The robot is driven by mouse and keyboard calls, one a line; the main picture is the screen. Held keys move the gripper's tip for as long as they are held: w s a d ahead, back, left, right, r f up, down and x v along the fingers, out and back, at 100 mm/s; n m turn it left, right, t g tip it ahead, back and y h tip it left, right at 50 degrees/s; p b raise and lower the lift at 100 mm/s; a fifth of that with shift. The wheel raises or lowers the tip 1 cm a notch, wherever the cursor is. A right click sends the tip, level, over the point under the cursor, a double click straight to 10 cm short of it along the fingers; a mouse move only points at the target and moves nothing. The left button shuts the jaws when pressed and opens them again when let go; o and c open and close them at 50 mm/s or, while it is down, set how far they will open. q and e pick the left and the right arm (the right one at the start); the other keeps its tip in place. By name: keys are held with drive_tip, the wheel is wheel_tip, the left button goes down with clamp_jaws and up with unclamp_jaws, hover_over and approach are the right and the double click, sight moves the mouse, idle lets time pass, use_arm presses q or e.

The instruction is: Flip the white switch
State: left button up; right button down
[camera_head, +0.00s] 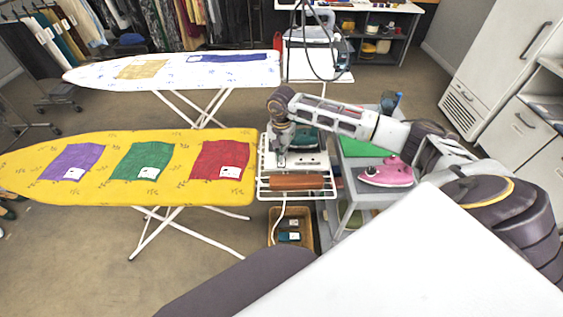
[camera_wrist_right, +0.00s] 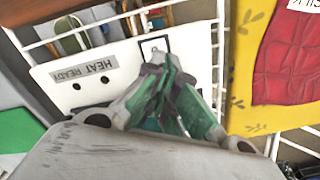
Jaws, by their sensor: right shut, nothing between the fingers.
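A white panel labelled "HEAT READY" (camera_wrist_right: 122,62) is fixed on a white wire rack at the end of the yellow ironing board; in the head view the panel (camera_head: 308,160) is partly behind my gripper. It has dark round spots and a black square outline (camera_wrist_right: 183,44). The white switch seems to be inside that outline, mostly hidden behind my fingertips, so its position cannot be told. My right gripper (camera_wrist_right: 160,66) is shut and empty, its tips at the outline; contact is unclear. In the head view the right gripper (camera_head: 282,160) points down at the panel. My left gripper is not seen.
The yellow ironing board (camera_head: 120,195) with purple, green and red cloths lies left of the rack (camera_head: 263,187). A brown bar lies at the rack's front. A grey cart (camera_head: 350,186) with a pink iron (camera_head: 386,173) stands right.

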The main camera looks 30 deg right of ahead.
drive_tip(key=shift+f, duration=0.35)
idle(0.3)
drive_tip(key=shift+r, duration=0.15)
